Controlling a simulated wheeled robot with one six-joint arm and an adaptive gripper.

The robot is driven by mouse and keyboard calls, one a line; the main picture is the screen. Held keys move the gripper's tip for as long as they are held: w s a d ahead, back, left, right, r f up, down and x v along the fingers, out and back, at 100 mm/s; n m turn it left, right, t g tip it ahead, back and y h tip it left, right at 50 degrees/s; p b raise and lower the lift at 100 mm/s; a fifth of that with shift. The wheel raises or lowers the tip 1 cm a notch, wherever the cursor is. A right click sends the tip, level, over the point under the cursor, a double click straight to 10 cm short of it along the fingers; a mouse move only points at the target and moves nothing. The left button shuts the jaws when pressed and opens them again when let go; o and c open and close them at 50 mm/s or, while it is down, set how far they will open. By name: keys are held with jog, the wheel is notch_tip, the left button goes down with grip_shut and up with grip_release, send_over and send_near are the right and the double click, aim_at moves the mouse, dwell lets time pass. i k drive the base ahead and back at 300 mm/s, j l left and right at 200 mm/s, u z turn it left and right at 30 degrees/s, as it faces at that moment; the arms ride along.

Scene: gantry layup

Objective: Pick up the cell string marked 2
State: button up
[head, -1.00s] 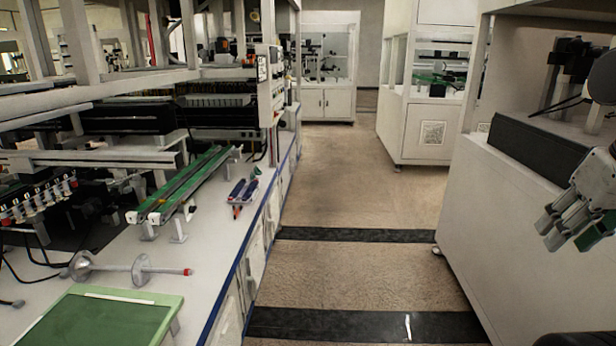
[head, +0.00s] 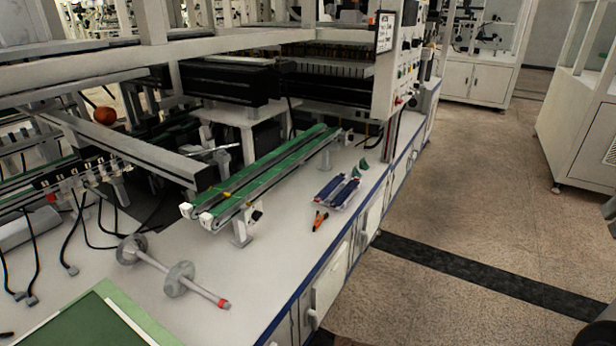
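Two dark blue strips (head: 337,188), which may be the cell strings, lie side by side on a small pale holder on the white bench. They are too small for me to read any mark, so I cannot tell which is 2. Only a grey sliver that looks like my gripper (head: 610,208) shows at the right edge, far to the right of the strips over the floor. Its fingers are cut off by the frame, so its opening is hidden.
The white bench (head: 205,285) has a blue front edge. A green twin-rail conveyor (head: 265,175) stands left of the strips. An orange-and-black tool (head: 320,220) lies in front of them, small green pieces behind. A metal rod with discs (head: 170,275) lies nearer. The aisle floor (head: 450,200) is clear.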

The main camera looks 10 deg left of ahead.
aim_at(338, 201)
jog(key=i+l+u, duration=0.9)
jog(key=i+l, duration=0.05)
jog(key=i, duration=0.05)
